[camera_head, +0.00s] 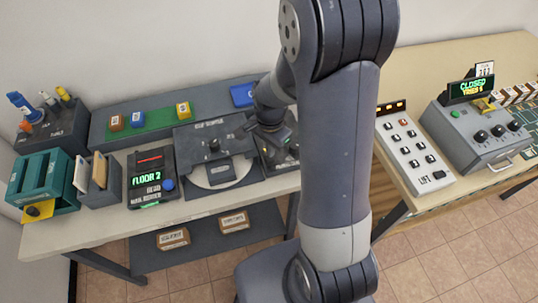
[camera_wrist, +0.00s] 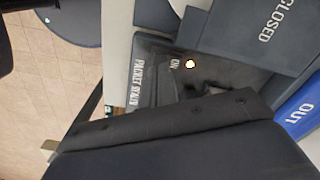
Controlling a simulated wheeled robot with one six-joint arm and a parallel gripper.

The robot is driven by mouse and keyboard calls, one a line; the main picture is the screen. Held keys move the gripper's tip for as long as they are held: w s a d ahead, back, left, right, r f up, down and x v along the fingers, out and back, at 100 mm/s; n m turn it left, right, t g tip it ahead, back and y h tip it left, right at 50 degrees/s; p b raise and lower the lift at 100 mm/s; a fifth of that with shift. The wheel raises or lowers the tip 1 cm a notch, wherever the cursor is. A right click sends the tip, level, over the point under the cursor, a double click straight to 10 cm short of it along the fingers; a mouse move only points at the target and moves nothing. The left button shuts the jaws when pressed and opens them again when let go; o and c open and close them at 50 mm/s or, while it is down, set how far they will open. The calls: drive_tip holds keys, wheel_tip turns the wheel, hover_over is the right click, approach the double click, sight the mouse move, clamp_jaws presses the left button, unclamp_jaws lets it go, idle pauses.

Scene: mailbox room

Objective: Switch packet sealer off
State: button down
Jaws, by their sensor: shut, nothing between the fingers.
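The packet sealer (camera_wrist: 150,65) is a dark box in the wrist view, its white label reading "PACKET SEALER". It has an "ON" mark beside a lit yellow-white lamp (camera_wrist: 190,64). In the head view the sealer (camera_head: 287,160) sits at the right end of the left bench, partly hidden by my arm. My gripper (camera_head: 271,124) is shut and empty, low over the sealer. In the wrist view a large dark shape covers the lower part and hides some of the sealer. I cannot tell the switch's position or whether my fingers touch it.
Left of the sealer is a dark unit with a round pale disc (camera_head: 221,173). A blue "OUT" piece (camera_wrist: 300,112) and a panel marked "CLOSED" (camera_wrist: 265,25) lie close by. The lift panel (camera_head: 413,150) stands on the right bench. Tiled floor shows between the benches.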

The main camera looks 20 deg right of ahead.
sight(270, 159)
drive_tip(key=shift+f+b, duration=0.95)
drive_tip(key=shift+f, duration=0.25)
idle(0.3)
drive_tip(key=shift+r, duration=0.15)
drive_tip(key=shift+r+p, duration=2.7)
drive_tip(key=shift+r, duration=0.75)
drive_tip(key=shift+f, duration=0.2)
wheel_tip(270, 159, down, 7)
drive_tip(key=b, duration=0.5)
drive_tip(key=shift+r, duration=0.25)
drive_tip(key=shift+r, duration=0.1)
